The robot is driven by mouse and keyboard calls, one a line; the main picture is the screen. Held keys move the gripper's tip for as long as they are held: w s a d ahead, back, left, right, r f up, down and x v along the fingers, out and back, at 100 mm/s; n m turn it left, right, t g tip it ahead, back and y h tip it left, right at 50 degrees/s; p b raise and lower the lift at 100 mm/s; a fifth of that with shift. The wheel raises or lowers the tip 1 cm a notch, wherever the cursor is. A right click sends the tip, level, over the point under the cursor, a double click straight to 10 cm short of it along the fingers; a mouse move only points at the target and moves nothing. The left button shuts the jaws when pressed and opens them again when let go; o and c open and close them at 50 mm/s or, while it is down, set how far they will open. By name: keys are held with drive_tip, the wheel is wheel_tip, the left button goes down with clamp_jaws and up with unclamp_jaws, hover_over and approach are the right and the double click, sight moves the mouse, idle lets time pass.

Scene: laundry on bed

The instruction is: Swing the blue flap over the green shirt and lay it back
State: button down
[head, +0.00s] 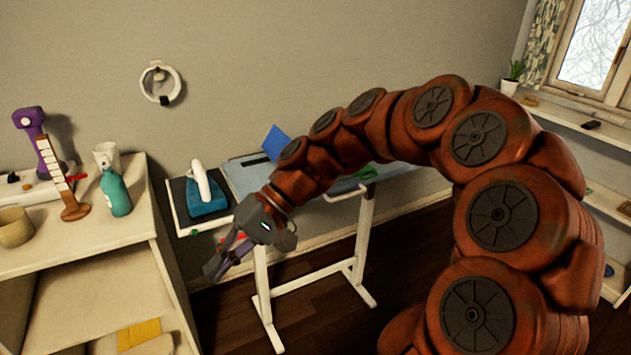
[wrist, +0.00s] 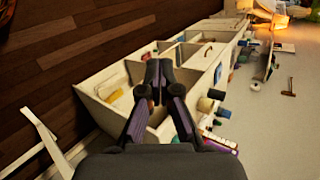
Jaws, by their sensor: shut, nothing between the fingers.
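A blue flap (head: 276,143) stands up tilted above the pale blue ironing board (head: 243,178) in the head view, its lower part behind my arm. A bit of green cloth (head: 367,172), probably the green shirt, shows past my arm on the board; the rest is hidden. My gripper (head: 218,264) hangs in front of the board's left end, pointing down-left, away from flap and shirt. In the wrist view, my gripper (wrist: 157,78) is shut and empty. Neither flap nor shirt shows there.
An iron (head: 208,198) rests on the board's left end. A cream shelf unit (head: 85,245) stands at left with a teal spray bottle (head: 116,191), a mug and a purple device. The board's white legs (head: 362,240) stand on dark floor. The wrist view shows shelving (wrist: 120,75).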

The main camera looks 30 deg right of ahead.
drive_tip(key=w+d+f+m+t+y+b, duration=0.3)
drive_tip(key=w+d+m+t+y+b, duration=0.5)
drive_tip(key=w+d, duration=1.1)
drive_tip(key=d+f+m+t+h+b, duration=0.1)
drive_tip(key=d+f+m+t+h, duration=0.25)
drive_tip(key=d, duration=0.55)
drive_tip(key=s+d+f+m+t+h, duration=0.1)
drive_tip(key=d+f+m+t+h, duration=0.2)
drive_tip(key=d, duration=0.6)
drive_tip(key=d+f+m+t+h+b, duration=0.1)
drive_tip(key=d+f+t+h, duration=0.3)
drive_tip(key=d, duration=0.6)
drive_tip(key=shift+t+y, duration=0.35)
drive_tip(key=shift+y, duration=0.1)
drive_tip(key=x, duration=0.4)
drive_tip(key=p+x, duration=0.1)
drive_tip(key=x, duration=0.4)
drive_tip(key=shift+w+a+r, duration=0.1)
drive_tip(key=shift+a+r, duration=0.2)
drive_tip(key=shift+w+a+r, duration=0.2)
drive_tip(key=shift+a+r, duration=0.1)
drive_tip(key=shift+a, duration=0.25)
drive_tip(key=shift+w+a+r, duration=0.2)
drive_tip(key=shift+a+r, duration=0.1)
drive_tip(key=shift+a, duration=0.3)
drive_tip(key=shift+w+a+r, duration=0.25)
drive_tip(key=shift+a+r, duration=0.1)
drive_tip(key=shift+a, duration=0.2)
drive_tip(key=shift+a, duration=0.1)
